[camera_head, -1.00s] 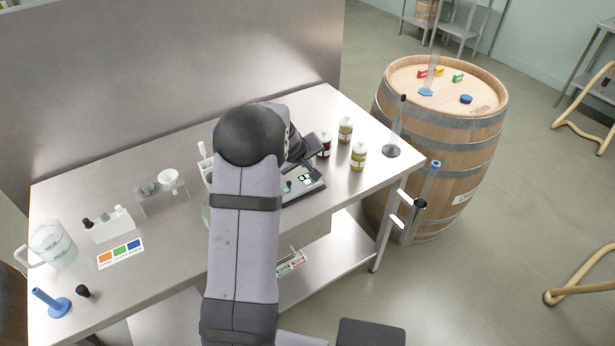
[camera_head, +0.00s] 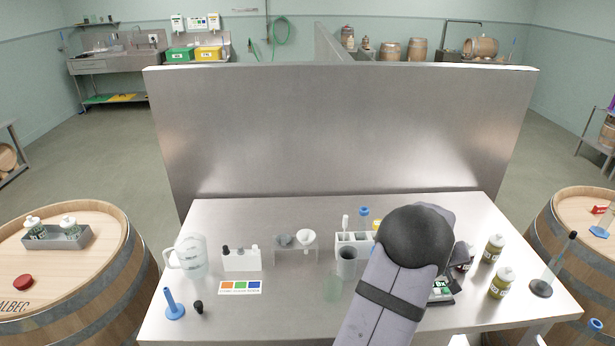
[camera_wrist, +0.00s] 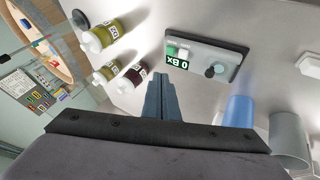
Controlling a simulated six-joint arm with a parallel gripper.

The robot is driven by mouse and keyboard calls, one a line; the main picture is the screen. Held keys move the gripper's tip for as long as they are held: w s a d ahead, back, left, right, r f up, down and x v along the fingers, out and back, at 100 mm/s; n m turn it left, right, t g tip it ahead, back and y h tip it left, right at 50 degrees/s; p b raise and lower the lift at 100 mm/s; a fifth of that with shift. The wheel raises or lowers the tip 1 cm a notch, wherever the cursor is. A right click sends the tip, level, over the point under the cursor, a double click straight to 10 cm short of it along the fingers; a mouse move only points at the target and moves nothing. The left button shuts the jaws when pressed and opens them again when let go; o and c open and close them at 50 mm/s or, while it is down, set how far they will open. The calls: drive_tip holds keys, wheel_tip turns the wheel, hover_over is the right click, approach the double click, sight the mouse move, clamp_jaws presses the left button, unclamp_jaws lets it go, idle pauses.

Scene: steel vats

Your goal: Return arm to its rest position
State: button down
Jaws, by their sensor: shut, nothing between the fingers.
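My gripper (camera_wrist: 161,97) shows in the wrist view with its fingers together and nothing between them. The device (camera_head: 441,290) is partly hidden behind my arm there. Three small bottles stand beside it: two yellow ones (camera_head: 494,249) (camera_head: 501,283) and a dark red one (camera_wrist: 132,76).
A grey cup (camera_head: 346,262) and a white rack (camera_head: 352,239) stand left of my arm. A steel panel (camera_head: 335,130) rises behind. Barrels (camera_head: 126,254) (camera_head: 546,230) flank the table.

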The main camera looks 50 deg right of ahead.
drive_tip(key=s+a+f+m+g+y, duration=0.1)
drive_tip(key=s+a+f+m+y, duration=0.2)
drive_tip(key=a, duration=0.7)
drive_tip(key=s+a+f+y, duration=0.1)
drive_tip(key=a+f+y, duration=0.4)
drive_tip(key=a, duration=0.5)
drive_tip(key=w+a+r+n, duration=0.3)
drive_tip(key=w+a, duration=0.4)
drive_tip(key=a, duration=0.6)
drive_tip(key=w+a+r+n+t, duration=0.1)
drive_tip(key=w+a+r+n, duration=0.2)
drive_tip(key=a, duration=1)
drive_tip(key=w+a+r+n, duration=0.3)
drive_tip(key=w+a+n, duration=0.3)
drive_tip(key=w+a, duration=0.5)
drive_tip(key=shift+a+r+n+t+h, duration=0.3)
drive_tip(key=shift+a+n+t, duration=0.1)
drive_tip(key=shift+a, duration=0.6)
